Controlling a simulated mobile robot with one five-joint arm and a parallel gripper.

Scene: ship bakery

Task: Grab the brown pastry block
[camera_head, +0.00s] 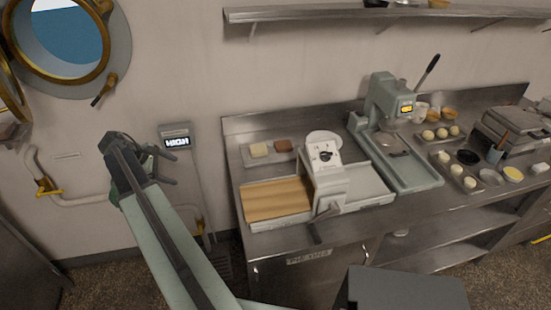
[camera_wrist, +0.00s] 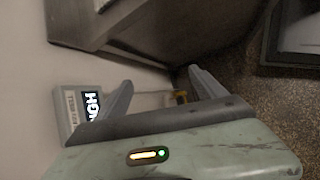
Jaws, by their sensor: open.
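A small brown block (camera_head: 283,146), which looks like the pastry block, lies on a metal tray (camera_head: 270,162) at the back left of the steel counter in the head view. A pale yellowish block (camera_head: 258,150) lies on the same tray to its left. My gripper (camera_head: 172,168) is raised to the left of the counter, in front of the wall, well apart from the brown block. In the wrist view my gripper (camera_wrist: 160,95) is open, with nothing between its fingers. The brown block does not show in the wrist view.
A dough sheeter (camera_head: 328,185) with a tan board stands in front of the tray. A green-grey press (camera_head: 390,105) stands to the right, then trays of dough balls (camera_head: 440,133). A wall display (camera_head: 177,141) is close behind my gripper. A shelf (camera_head: 380,13) hangs above.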

